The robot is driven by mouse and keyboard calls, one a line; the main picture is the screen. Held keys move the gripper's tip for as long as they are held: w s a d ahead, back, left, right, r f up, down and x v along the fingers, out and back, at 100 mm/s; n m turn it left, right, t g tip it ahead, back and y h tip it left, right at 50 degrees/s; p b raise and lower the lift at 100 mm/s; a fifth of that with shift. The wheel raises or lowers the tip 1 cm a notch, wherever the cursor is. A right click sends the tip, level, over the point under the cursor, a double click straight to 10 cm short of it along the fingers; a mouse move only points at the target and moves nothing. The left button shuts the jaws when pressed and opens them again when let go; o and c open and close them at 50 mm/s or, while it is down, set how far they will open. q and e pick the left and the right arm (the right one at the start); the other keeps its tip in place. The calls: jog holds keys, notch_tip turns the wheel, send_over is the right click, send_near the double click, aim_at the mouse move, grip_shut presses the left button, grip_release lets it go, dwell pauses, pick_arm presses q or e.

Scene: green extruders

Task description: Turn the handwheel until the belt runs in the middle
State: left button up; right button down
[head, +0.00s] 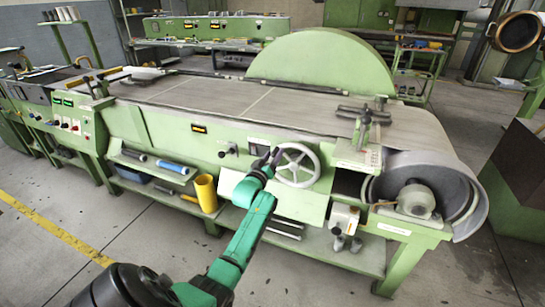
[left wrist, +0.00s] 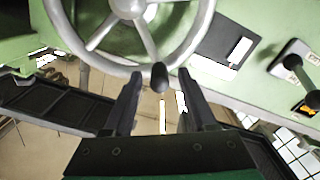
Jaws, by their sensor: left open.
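The silver handwheel (head: 298,165) with spokes sits on the front of the green machine. It also shows at the top of the left wrist view (left wrist: 128,62). A dark handle knob (left wrist: 159,77) stands out at its rim. My left gripper (head: 274,155) is at the wheel's left side in the head view. In the left wrist view the open gripper (left wrist: 160,80) has the knob between its two fingertips, with gaps on both sides. The wide grey belt (head: 420,128) covers the machine top and wraps the drum at the right end. My right gripper is not in view.
A yellow cylinder (head: 206,193) and a blue roll (head: 172,166) are on the shelves below. A motor (head: 416,201) is at the right end. A dark clamp-like fixture (head: 364,122) stands above the wheel. Clear floor lies in front, with a yellow line (head: 55,228).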

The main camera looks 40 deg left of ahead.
pick_arm(q)
jog(key=v, duration=1.4)
jog(key=shift+s, duration=0.3)
jog(key=shift+d, duration=0.15)
jog(key=s+d+f+m+g+h+p, duration=0.1)
jog(key=s+d+f+m+g+h, duration=0.2)
jog(key=f, duration=0.8)
jog(key=s+d+f+m+g+p, duration=0.1)
jog(key=s+d+f+g, duration=0.3)
jog(key=f, duration=0.7)
jog(key=s+d+f+m+g+h, duration=0.15)
jog(key=d+f, duration=0.35)
jog(key=f, duration=0.6)
jog(key=s+d+f+m+g, duration=0.1)
jog(key=s+f, duration=0.3)
jog(key=s, duration=0.5)
jog(key=s+d+f+m+g+h+p, duration=0.1)
jog(key=s+d+f+m+g, duration=0.1)
jog(key=s, duration=0.7)
jog(key=s+d+f+m+g, duration=0.2)
jog(key=s+f+m+g, duration=0.1)
jog(key=s+f, duration=0.5)
jog(key=shift+s+g+p, duration=0.3)
jog(key=shift+s+g, duration=0.25)
jog(key=shift+g, duration=0.2)
jog(key=shift+d, duration=0.1)
